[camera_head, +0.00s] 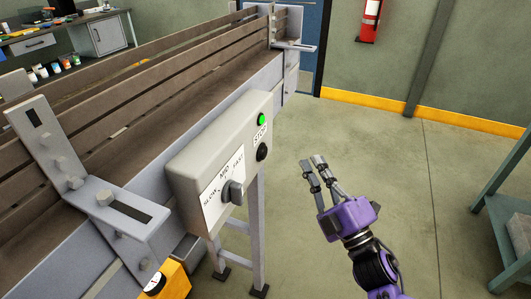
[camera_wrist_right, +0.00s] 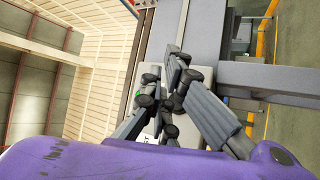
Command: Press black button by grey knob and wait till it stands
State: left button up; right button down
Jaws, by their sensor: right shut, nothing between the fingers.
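A grey control box (camera_head: 190,165) is fixed to the side of the conveyor. The black button (camera_head: 262,153) is on its right part, under the STOP label and below a lit green button (camera_head: 262,119). The grey knob (camera_head: 232,191) is lower left of it, beside a SLOW, MID and FAST label. My right gripper (camera_head: 312,162) is shut and empty, in the air to the right of the box and apart from the black button. In the right wrist view its fingers (camera_wrist_right: 178,65) partly cover the box (camera_wrist_right: 151,78). My left gripper is not in view.
The conveyor (camera_head: 150,95) with brown slatted sides runs from lower left to the back. A metal bracket (camera_head: 70,185) stands at its near end, with a yellow device (camera_head: 168,283) below. A green-grey table (camera_head: 505,200) is at the right. The floor between is clear.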

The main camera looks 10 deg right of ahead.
jog(key=w+a, duration=0.3)
jog(key=a, duration=0.2)
jog(key=shift+w+a, duration=0.3)
jog(key=shift+w, duration=0.05)
dwell(1.2)
jog(key=shift+w+a, duration=0.25)
jog(key=shift+a, duration=0.1)
jog(key=shift+w+a, duration=0.25)
jog(key=shift+a, duration=0.15)
dwell(0.7)
jog(key=shift+d, duration=0.1)
jog(key=shift+s+d, duration=0.5)
jog(key=shift+d, duration=0.15)
jog(key=shift+s+d, duration=0.7)
jog(key=shift+d, duration=0.35)
jog(key=shift+s+d, duration=0.7)
jog(key=shift+d, duration=0.35)
